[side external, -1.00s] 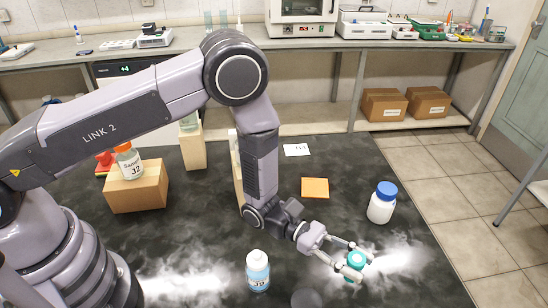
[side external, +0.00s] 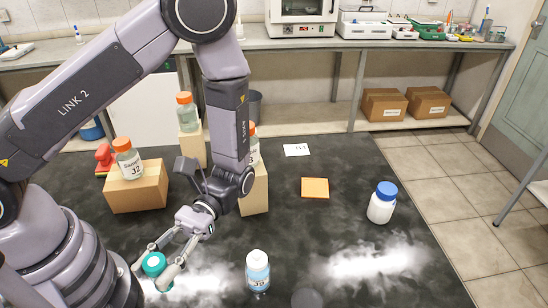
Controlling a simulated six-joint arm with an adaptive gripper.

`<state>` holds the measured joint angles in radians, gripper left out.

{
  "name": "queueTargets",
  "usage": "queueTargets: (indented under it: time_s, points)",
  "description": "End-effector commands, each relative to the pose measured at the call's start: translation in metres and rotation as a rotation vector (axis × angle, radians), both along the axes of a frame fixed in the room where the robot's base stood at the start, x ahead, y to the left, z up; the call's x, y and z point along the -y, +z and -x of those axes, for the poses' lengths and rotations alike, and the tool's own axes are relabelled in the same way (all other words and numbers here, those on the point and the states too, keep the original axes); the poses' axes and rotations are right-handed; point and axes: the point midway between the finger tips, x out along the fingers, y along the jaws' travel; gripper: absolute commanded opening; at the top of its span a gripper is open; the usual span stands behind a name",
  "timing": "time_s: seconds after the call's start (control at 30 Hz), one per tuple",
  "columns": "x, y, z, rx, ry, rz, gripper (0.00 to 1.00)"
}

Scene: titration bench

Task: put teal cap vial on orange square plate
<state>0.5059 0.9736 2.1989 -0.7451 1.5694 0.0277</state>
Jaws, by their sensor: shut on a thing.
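The teal cap vial (side external: 154,263) is at the lower left, between the fingers of my gripper (side external: 158,266). My gripper is shut on it. Its teal cap shows from above, and most of its body is hidden; I cannot tell how far it is above the bench. The orange square plate (side external: 315,188) lies flat and empty on the black bench right of centre, up and to the right of my gripper and well apart from it.
A blue-labelled white-capped bottle (side external: 257,271) stands at the front middle, and a blue-capped white jar (side external: 382,203) stands right of the plate. Orange-capped bottles stand on wooden blocks (side external: 137,188) at the left. A white card (side external: 296,150) lies behind the plate. Bench around the plate is clear.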

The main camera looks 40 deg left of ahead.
Motion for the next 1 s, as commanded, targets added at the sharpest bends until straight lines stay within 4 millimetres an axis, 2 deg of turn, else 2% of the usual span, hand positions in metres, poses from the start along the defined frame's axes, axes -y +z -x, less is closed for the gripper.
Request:
queueTargets:
  time_s: [0.03,0.13,0.27,0.4,0.47,0.6,0.7,0.8,0.9,1.0]
  points:
    - [-0.021,0.004,0.004,0.004,-0.103,0.001,0.0]
    - [-0.064,0.01,0.007,0.009,-0.317,0.004,0.0]
    - [-0.119,0.018,-0.002,0.016,-0.596,0.008,0.0]
    - [-0.173,0.026,-0.028,0.024,-0.896,0.012,0.0]
    - [-0.193,0.03,-0.043,0.028,-1.025,0.015,0.0]
    - [-0.231,0.038,-0.087,0.037,-1.326,0.019,0.0]
    - [-0.248,0.044,-0.123,0.043,-1.541,0.023,0.0]
    - [-0.257,0.051,-0.162,0.051,-1.756,0.027,0.0]
    - [-0.256,0.057,-0.202,0.057,-1.972,0.033,0.0]
    - [-0.245,0.063,-0.242,0.064,-2.189,0.036,0.0]
